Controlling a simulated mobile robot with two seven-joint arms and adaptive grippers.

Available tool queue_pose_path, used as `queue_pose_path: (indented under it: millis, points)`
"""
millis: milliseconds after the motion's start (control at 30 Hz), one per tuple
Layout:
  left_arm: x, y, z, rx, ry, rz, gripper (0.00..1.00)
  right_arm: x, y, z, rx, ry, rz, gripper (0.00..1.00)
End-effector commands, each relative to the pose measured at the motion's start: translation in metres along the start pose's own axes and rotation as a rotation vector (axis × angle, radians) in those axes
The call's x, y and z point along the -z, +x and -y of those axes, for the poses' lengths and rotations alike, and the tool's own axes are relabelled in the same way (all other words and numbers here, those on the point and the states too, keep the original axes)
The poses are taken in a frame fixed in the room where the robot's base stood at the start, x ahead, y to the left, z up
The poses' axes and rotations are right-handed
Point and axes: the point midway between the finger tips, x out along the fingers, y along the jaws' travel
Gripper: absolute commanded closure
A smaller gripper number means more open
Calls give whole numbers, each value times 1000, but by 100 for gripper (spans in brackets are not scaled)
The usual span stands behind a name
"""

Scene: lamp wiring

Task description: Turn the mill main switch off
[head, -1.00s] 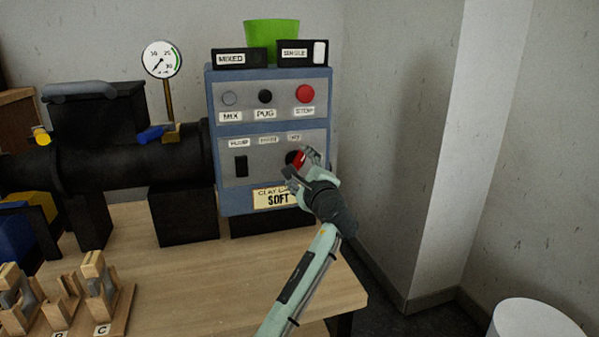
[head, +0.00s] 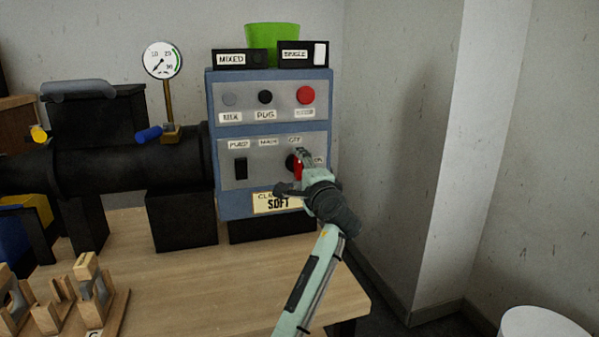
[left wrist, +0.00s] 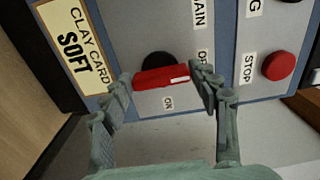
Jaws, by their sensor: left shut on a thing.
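The mill main switch is a red handle (left wrist: 160,77) on a black round base (left wrist: 157,59), on the grey panel of a blue control box (head: 215,190). Its white-marked end points toward the OFF label (left wrist: 203,58); the ON label (left wrist: 167,102) is off to the handle's side. My left gripper (head: 297,172) is at the switch, with one finger at each end of the handle in the left wrist view (left wrist: 163,85), shut on it. In the head view the gripper partly covers the handle. My right gripper is not in view.
A red STOP button (head: 306,95), black PUG button (head: 265,96) and black rocker switch (head: 241,167) are on the same box. A SOFT card (head: 277,203) is below. Wooden blocks (head: 90,285) stand front left; the tabletop (head: 210,285) between is clear.

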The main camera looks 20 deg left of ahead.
Motion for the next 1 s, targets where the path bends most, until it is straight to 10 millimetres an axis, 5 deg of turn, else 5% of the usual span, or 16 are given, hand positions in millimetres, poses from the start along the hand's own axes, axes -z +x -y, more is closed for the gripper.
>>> queue_pose_path:
  millis: [333, 367, 500, 833, 1000]
  points:
    - [0, 0, 0, -1, -7, 1, 69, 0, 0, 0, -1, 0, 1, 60]
    - [0, 0, 0, -1, -7, 1, 36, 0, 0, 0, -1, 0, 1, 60]
    - [0, 0, 0, -1, -5, 1, 19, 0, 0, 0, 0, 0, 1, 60]
    - [0, -2, 0, -1, -3, 0, 19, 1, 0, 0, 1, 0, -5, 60]
    - [0, -22, -1, -1, -5, -2, 19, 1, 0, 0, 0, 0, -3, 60]
